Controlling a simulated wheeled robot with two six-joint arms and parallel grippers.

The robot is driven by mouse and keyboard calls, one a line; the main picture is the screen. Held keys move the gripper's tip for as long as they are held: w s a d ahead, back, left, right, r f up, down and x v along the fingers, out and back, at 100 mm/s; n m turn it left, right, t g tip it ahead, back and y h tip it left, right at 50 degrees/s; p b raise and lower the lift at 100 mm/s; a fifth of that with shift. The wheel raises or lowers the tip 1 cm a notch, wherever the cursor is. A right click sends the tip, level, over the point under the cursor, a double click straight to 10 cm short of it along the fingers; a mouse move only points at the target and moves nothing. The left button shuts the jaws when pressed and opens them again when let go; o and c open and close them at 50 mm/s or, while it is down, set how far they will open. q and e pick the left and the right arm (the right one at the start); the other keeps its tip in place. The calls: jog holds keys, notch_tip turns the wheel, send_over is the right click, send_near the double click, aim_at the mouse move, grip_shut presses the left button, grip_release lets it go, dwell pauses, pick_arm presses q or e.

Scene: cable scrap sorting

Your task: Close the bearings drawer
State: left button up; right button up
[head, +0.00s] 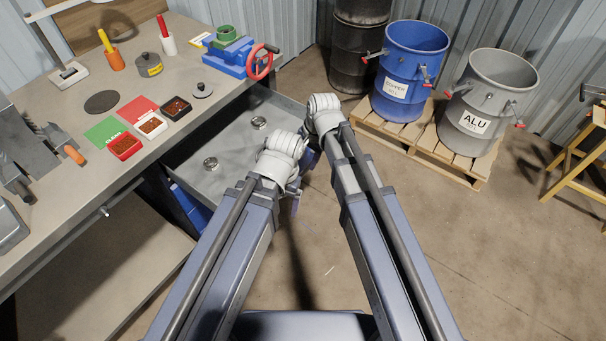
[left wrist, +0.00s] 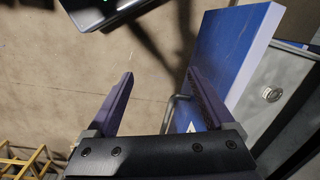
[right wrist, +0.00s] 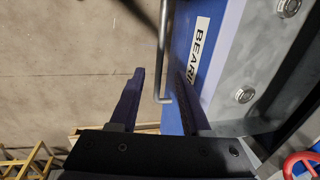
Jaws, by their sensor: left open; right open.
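The bearings drawer (head: 225,140) stands open, pulled out from the workbench. Its grey inside holds bearings (head: 210,163). Its blue front (right wrist: 206,20) carries a white label, partly readable as "BEARI", in the right wrist view; the blue front also shows in the left wrist view (left wrist: 232,50). The drawer's bar handle (right wrist: 163,45) runs into the gap between the open fingers of my right gripper (right wrist: 160,72). My left gripper (left wrist: 159,74) is open at the front, with a bend of the handle beside its right finger. In the head view my wrists hide most of the drawer front and both fingertips.
The workbench (head: 60,140) on the left carries trays, tools and a blue vise (head: 228,55) with a red ring. Blue and grey drums (head: 487,95) stand on a pallet (head: 440,148) beyond my right arm.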

aim_at(303, 172)
jog(key=f+b, duration=0.4)
jog(key=f, duration=0.1)
jog(key=w+a+f+b, duration=0.1)
jog(key=f+b, duration=0.1)
jog(key=b, duration=0.1)
jog(key=shift+a+f, duration=0.1)
jog(key=shift+f, duration=0.15)
grip_shut()
dwell(1.2)
